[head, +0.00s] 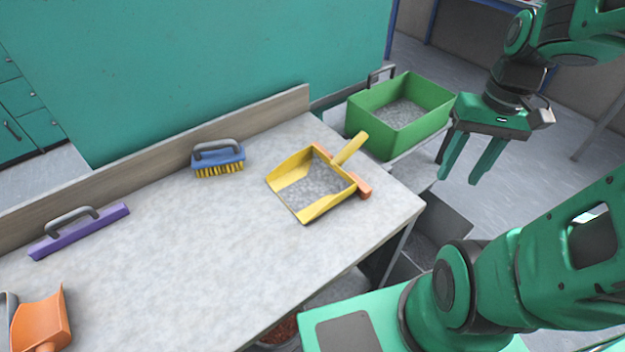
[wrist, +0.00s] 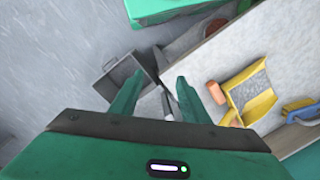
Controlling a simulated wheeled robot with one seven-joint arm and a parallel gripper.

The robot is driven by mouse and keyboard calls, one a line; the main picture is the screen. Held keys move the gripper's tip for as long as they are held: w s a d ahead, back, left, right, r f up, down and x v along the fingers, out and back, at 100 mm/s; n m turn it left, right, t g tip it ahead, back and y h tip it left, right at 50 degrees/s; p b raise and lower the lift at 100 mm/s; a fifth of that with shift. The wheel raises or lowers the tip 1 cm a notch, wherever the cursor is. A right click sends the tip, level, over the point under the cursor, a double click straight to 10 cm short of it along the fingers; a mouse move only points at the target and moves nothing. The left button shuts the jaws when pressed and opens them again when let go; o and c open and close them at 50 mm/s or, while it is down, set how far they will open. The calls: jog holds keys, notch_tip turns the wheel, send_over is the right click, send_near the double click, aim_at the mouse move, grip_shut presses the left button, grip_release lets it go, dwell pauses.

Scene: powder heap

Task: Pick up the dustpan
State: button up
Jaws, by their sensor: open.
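A yellow dustpan (head: 330,203) lies on the right end of the grey worktop, its handle pointing to the back right. Grey granular material shows inside it. It also shows at the right of the wrist view (wrist: 263,106). An orange bar-shaped piece (head: 362,187) lies beneath or beside its handle. My gripper (head: 460,173) hangs to the right of the worktop, fingers pointing down, open and empty. In the wrist view its fingertips (wrist: 158,76) are spread, well apart from the dustpan.
A blue brush (head: 218,160) and a purple handled tool (head: 79,231) lie along the worktop's back board. An orange scoop (head: 42,322) lies at the front left. A green bin (head: 432,122) with grey material stands beyond the right end. The middle of the worktop (head: 190,240) is clear.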

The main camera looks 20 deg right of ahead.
jog(key=w+a+f+n+y, duration=0.2)
jog(key=w+f, duration=0.1)
jog(key=w, duration=0.3)
jog(key=w+a+f+n+y, duration=0.3)
jog(key=w, duration=0.2)
jog(key=n+y, duration=0.2)
jog(key=y, duration=0.3)
send_near(343, 156)
jog(key=shift+t, duration=0.3)
jog(key=f, duration=0.1)
jog(key=s+d+f, duration=0.1)
jog(key=f, duration=0.1)
jog(key=shift+s+d, duration=0.4)
jog(key=y, duration=0.1)
jog(key=w+n+y, duration=0.1)
jog(key=shift+w+r+t+y, duration=0.25)
jog(key=shift+r+t+y, duration=0.05)
jog(key=shift+t, duration=0.1)
jog(key=x, duration=0.4)
jog(key=shift+a, duration=0.1)
jog(key=shift+x, duration=3.25)
jog(key=shift+w+f, duration=0.1)
jog(key=shift+f, duration=0.1)
grip_shut()
